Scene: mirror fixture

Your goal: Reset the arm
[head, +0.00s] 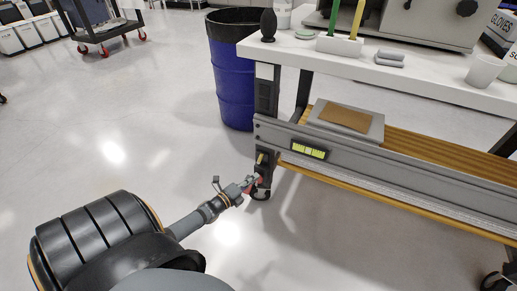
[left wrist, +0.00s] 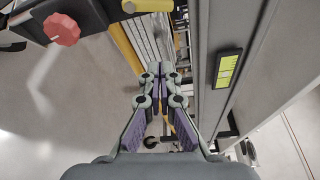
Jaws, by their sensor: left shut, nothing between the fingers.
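My left gripper (head: 252,184) is at the end of my arm, low beside the left end of the workbench's grey side rail (head: 410,188). In the left wrist view the gripper (left wrist: 160,72) has its fingertips together with nothing between them. A red knob (left wrist: 62,30) on a dark bracket shows at the upper left of that view, apart from the fingers. A yellow handle (left wrist: 148,6) is at its top edge. The yellow-green panel (head: 308,150) on the rail also shows in the left wrist view (left wrist: 228,70), right of the fingers. My right gripper is not in view.
The white bench top (head: 430,85) holds a cup (head: 484,70), folded grey cloths (head: 390,58) and a grey machine. A slatted shelf (head: 440,148) lies below it. A blue barrel (head: 232,85) stands behind. Open floor (head: 120,130) lies to the left.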

